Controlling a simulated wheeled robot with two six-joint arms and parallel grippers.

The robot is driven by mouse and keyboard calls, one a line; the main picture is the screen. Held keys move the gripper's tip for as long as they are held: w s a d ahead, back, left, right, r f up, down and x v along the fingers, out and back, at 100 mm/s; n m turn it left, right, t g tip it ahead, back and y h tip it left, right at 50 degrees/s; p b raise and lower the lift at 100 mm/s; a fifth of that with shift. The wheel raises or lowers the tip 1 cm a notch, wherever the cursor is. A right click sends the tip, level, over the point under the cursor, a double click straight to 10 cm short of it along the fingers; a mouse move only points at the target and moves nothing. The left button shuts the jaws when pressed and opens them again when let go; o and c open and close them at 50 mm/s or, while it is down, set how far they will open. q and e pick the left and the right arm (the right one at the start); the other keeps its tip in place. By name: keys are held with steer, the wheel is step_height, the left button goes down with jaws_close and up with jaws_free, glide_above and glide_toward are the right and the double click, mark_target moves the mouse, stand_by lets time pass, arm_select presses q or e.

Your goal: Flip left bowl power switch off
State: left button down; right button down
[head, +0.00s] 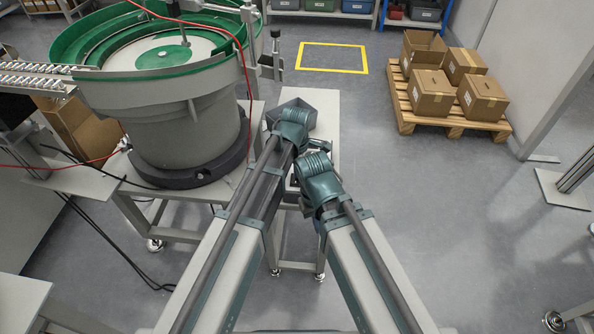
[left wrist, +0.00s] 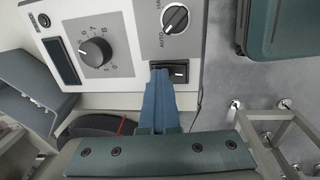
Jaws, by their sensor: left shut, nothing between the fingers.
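The left bowl feeder (head: 185,110) is a grey drum with a green-lined bowl at the left of the head view. In the left wrist view a light grey control panel (left wrist: 120,20) has a round numbered dial (left wrist: 95,52), a HAND/AUTO selector (left wrist: 175,18) and a black rocker switch (left wrist: 180,71). My left gripper (left wrist: 161,74) is shut and empty, its blue fingertips at the left part of the switch, covering some of it. I cannot tell whether they touch, or which way the rocker is set. In the head view my arms hide the panel front and both grippers.
A grey angular bin (head: 297,112) stands just beyond my left arm; a teal case (left wrist: 285,40) shows in the left wrist view. A pallet (head: 455,122) of cardboard boxes stands at the back right. The floor (head: 440,220) to the right is largely clear.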

arm_select(q)
steer(key=shift+s, duration=0.2)
steer(key=shift+s+a, duration=0.1)
steer(key=shift+s, duration=0.55)
steer(key=shift+w+r+p, duration=0.1)
steer(key=shift+r+p, duration=0.1)
steer(key=shift+p, duration=0.1)
arm_select(e)
steer(key=shift+r, duration=0.2)
